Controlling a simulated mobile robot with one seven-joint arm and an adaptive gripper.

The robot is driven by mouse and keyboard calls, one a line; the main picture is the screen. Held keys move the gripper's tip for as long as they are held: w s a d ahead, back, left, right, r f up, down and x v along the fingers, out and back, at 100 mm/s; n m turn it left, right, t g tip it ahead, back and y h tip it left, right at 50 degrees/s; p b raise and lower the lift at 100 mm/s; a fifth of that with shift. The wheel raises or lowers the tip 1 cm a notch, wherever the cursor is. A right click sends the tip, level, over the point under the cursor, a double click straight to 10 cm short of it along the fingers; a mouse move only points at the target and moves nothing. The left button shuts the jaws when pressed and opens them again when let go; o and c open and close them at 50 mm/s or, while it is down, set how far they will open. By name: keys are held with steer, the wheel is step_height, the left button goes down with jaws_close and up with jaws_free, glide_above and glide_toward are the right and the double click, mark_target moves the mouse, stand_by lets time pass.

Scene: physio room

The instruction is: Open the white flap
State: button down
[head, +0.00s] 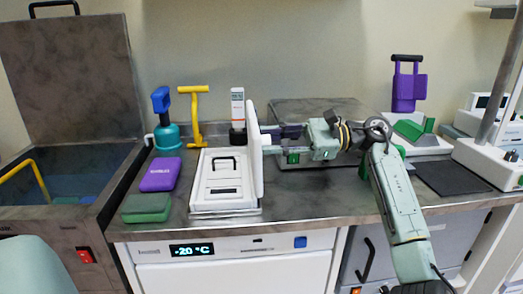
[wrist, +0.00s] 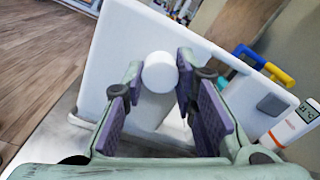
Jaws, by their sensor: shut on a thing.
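The white flap (head: 256,165) stands about upright at the right edge of a low white case (head: 226,209) on the counter. In the wrist view the flap (wrist: 110,55) fills the middle as a tilted white panel with a round white knob (wrist: 160,72) on it. My gripper (head: 268,140) reaches in from the right, on the flap's outer face. In the wrist view my gripper (wrist: 158,84) has its purple-padded fingers on either side of the knob and is shut on it. The exact finger contact is partly hidden.
A purple box (head: 160,174) and a green box (head: 147,207) lie left of the case. A teal bottle (head: 167,137), a yellow T-handled tool (head: 195,120) and a white-and-red device (head: 238,108) stand behind. A grey panel (head: 310,112) is behind my gripper.

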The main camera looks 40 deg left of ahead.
steer(key=shift+w+d+f, duration=0.15)
steer(key=shift+w, duration=0.05)
steer(key=shift+g, duration=0.3)
steer(key=c, duration=1.3)
jaws_free()
steer(key=shift+w+d, duration=0.1)
steer(key=v, duration=1.1)
steer(key=shift+w+d+f, duration=0.1)
steer(key=shift+w+d, duration=0.15)
steer(key=shift+d, duration=0.1)
